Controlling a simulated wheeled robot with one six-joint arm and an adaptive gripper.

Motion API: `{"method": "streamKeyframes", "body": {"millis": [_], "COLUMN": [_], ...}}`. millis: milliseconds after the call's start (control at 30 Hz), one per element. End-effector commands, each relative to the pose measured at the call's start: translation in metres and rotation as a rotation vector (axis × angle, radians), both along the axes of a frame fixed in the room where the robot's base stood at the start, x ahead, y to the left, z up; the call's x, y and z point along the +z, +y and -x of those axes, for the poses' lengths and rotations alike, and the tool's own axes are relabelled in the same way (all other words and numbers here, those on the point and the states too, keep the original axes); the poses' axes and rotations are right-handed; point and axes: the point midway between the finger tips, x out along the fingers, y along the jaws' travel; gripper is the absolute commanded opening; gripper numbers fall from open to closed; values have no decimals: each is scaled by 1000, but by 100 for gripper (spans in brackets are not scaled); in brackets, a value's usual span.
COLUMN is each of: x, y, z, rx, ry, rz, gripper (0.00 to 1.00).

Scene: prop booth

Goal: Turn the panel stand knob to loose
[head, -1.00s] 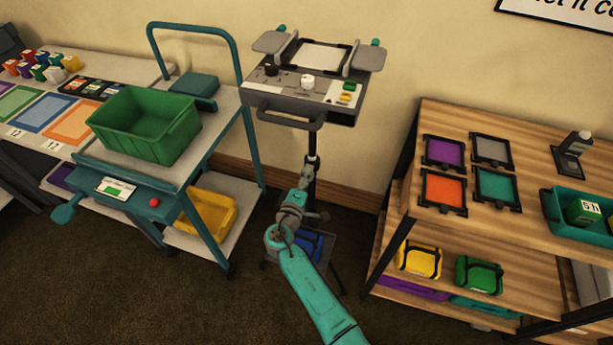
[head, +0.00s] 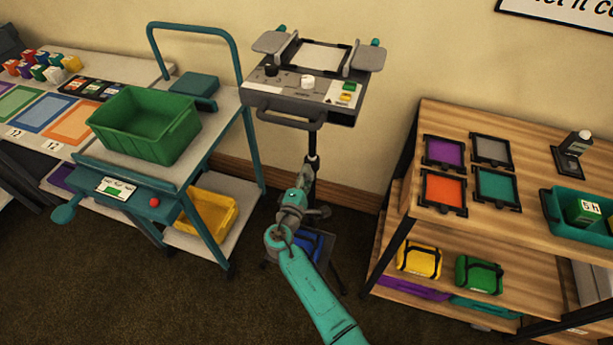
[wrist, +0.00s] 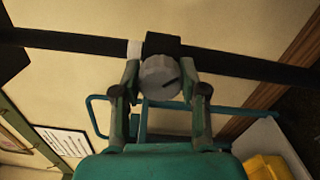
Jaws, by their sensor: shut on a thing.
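The panel stand (head: 290,104) is upright in the head view, on a dark pole (head: 312,143). Its clamp knob (wrist: 158,76) is a round grey knob with a dark mark, seen face-on in the wrist view. It sits on a black collar (wrist: 162,43) around the pole. My gripper (wrist: 160,84) is shut on the knob, one finger at each side. In the head view my gripper (head: 307,175) is at the pole, below the panel, and the knob is hidden there. I cannot read any loose or tight marking.
A teal cart (head: 135,190) with a green bin (head: 147,135) stands to the left. A wooden shelf (head: 435,205) with coloured frames stands to the right. The stand's foot with a blue item (head: 308,245) is beneath my arm. The wall is close behind.

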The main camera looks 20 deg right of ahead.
Motion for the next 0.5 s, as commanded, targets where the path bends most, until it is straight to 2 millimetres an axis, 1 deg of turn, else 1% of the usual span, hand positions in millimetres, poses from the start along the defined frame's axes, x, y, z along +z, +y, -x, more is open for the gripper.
{"method": "streamKeyframes", "body": {"millis": [100,133,167,200,233,500], "x": [-1,-1,-1,-1,0,0], "y": [1,1,1,1,1,0], "z": [0,0,0,0,0,0], "rx": [3,3,3,3,3,1], "ry": [0,0,0,0,0,0], "rz": [0,0,-1,-1,-1,-1], "gripper": [7,45,52,62,68,68]}}
